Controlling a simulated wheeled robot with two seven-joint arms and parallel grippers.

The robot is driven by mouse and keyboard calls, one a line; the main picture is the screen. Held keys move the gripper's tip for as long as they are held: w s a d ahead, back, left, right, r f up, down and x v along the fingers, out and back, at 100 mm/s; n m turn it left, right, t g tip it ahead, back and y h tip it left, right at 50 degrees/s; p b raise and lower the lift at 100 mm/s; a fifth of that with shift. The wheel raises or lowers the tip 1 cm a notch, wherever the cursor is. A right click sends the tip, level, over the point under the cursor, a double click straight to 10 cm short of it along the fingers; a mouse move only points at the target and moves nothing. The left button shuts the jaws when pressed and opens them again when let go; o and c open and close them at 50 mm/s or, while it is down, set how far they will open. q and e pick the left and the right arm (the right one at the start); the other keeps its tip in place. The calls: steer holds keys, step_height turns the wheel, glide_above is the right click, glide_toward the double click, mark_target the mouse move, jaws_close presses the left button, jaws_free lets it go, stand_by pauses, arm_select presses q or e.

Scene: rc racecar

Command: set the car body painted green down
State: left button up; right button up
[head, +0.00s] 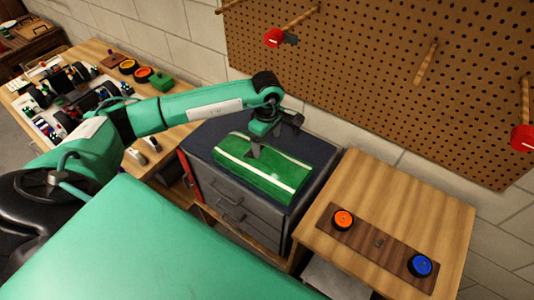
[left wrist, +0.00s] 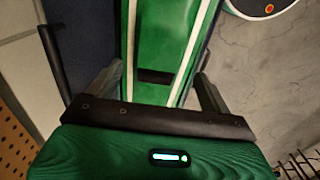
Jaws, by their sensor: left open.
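The green car body (head: 264,167) with white stripes lies on top of the dark drawer cabinet (head: 315,150). In the left wrist view the green car body (left wrist: 165,45) is seen from above, with a dark slot in its top. My left gripper (head: 256,148) points down over the car body. In the left wrist view its two fingers (left wrist: 157,90) stand apart, one on each side of the body, with gaps visible. Whether the fingertips touch the body I cannot tell. My right gripper is not in view.
A wooden table (head: 440,205) at right carries a brown board (head: 380,243) with an orange button (head: 343,220) and a blue button (head: 420,266). The pegboard (head: 390,75) with pegs is behind. A workbench (head: 95,50) at left holds car parts.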

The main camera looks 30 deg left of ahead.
arm_select(q)
steer(key=shift+r+b, duration=0.5)
steer(key=shift+r, duration=1.9)
steer(key=shift+d, duration=0.1)
